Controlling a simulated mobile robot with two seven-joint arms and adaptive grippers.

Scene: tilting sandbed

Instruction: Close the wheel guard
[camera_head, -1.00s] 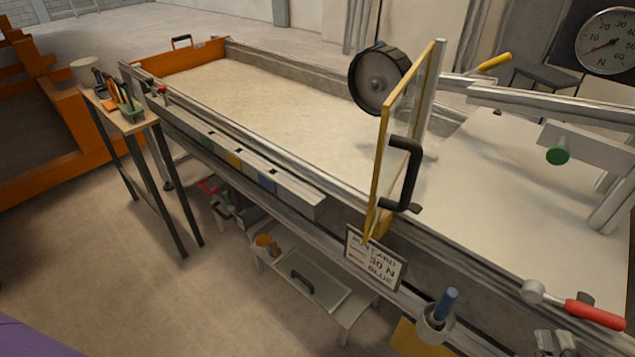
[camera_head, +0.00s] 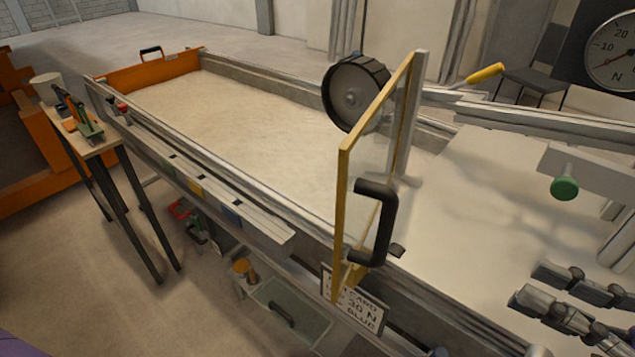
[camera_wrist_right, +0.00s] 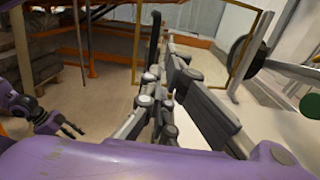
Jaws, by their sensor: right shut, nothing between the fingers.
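The wheel guard (camera_head: 374,150) is a clear panel in a yellow frame, standing upright on edge beside the sandbed in the head view. Its black handle (camera_head: 385,225) faces right. The dark wheel (camera_head: 352,95) is behind the guard, to its left, and uncovered at the front. My right gripper (camera_head: 530,285) is at the lower right of the head view, shut and empty, apart from the handle.
The sandbed (camera_head: 225,75) stretches to the back left. A pale flat surface (camera_head: 480,215) lies right of the guard. A green knob (camera_head: 565,187) and a yellow-handled lever (camera_head: 483,74) stick out nearby. A dial gauge (camera_head: 612,50) is at the upper right.

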